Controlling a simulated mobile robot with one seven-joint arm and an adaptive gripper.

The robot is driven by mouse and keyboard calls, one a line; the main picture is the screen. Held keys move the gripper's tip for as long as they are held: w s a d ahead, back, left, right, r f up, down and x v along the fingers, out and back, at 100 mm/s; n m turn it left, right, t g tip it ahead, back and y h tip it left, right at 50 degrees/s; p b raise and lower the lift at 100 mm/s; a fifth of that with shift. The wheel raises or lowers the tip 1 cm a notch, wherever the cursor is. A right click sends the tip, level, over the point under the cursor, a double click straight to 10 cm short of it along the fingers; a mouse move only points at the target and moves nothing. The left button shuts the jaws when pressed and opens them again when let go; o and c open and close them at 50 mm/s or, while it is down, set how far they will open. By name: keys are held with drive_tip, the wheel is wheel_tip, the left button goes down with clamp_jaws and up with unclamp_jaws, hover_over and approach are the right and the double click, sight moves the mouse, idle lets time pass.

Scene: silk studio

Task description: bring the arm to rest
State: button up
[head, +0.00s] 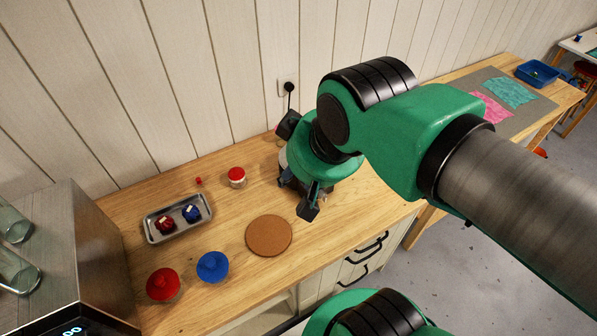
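My arm reaches in from the right, and my gripper (296,196) hangs over the wooden worktop (220,175), right of the cork mat. Its dark fingertips look spread apart, with nothing visible between them. The wrist hides part of the fingers and the worktop behind them. A pale object (282,157) shows partly behind the gripper; I cannot tell what it is or whether they touch.
A round cork mat (269,235) lies bare. A metal tray (151,236) holds a red and a blue item. A red-lidded jar (236,177), red lid (163,284) and blue lid (212,266) stand nearby. A metal cabinet (75,240) is left; the wall is behind.

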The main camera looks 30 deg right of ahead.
drive_tip(key=shift+f+b, duration=0.9)
drive_tip(key=shift+b, duration=0.05)
